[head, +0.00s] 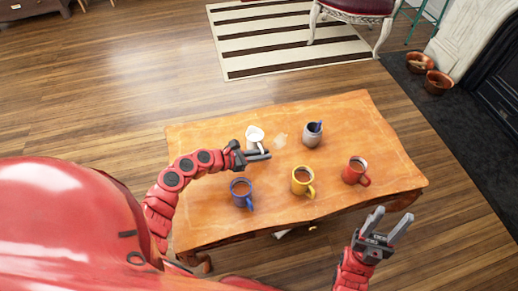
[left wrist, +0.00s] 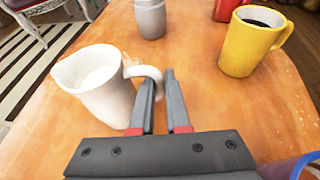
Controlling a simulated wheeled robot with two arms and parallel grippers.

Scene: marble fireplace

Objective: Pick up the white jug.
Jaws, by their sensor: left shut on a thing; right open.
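The white jug (head: 255,135) is near the back left of the wooden table, and I cannot tell whether it touches the tabletop. My left gripper (head: 265,155) is at its near side. In the left wrist view the jug (left wrist: 100,85) is left of the fingers, open top showing, its handle (left wrist: 155,74) pointing right. The left gripper's fingers (left wrist: 159,84) are shut on this handle. My right gripper (head: 391,226) is open and empty, off the table's front right edge.
The blue mug is close to my left gripper. The table's back left corner is clear.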

